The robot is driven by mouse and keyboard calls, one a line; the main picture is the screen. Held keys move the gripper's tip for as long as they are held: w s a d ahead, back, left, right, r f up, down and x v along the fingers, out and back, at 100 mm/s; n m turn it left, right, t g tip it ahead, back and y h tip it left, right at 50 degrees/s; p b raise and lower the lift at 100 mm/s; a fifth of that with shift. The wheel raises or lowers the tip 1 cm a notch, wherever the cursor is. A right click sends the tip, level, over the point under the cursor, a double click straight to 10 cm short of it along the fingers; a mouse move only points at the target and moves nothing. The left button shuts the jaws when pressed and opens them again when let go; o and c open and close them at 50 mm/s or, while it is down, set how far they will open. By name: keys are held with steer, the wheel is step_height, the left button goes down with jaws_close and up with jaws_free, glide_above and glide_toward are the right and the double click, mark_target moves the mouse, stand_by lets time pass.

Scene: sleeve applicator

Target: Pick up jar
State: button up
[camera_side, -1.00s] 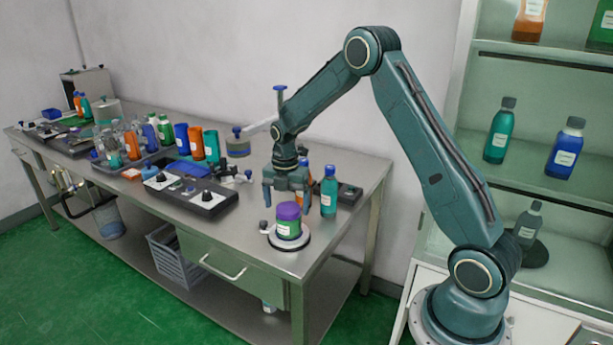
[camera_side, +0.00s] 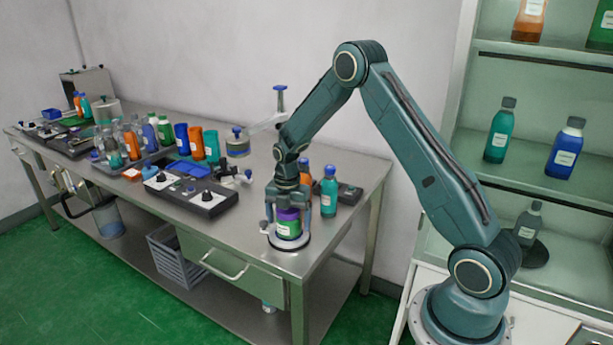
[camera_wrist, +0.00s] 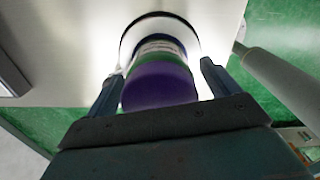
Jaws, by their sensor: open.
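The jar (camera_side: 288,226) has a purple lid, a green body and a white label. It stands upright on a round white-rimmed base (camera_side: 290,244) near the table's front right corner. In the wrist view the purple lid of the jar (camera_wrist: 158,88) faces me. My gripper (camera_side: 288,215) is lowered over the jar and points down, with a finger on either side of it. In the wrist view my gripper (camera_wrist: 157,82) is open and gaps show between its fingers and the jar. The jar's upper part is partly hidden by my gripper in the side view.
A black control box (camera_side: 190,190) with knobs sits to the left. The steel table (camera_side: 245,225) is bare between them.

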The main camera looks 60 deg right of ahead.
steer(key=c, duration=1.2)
steer(key=shift+r, duration=0.15)
step_height(320, 180, up, 20)
steer(key=shift+f, duration=0.1)
stand_by(0.4)
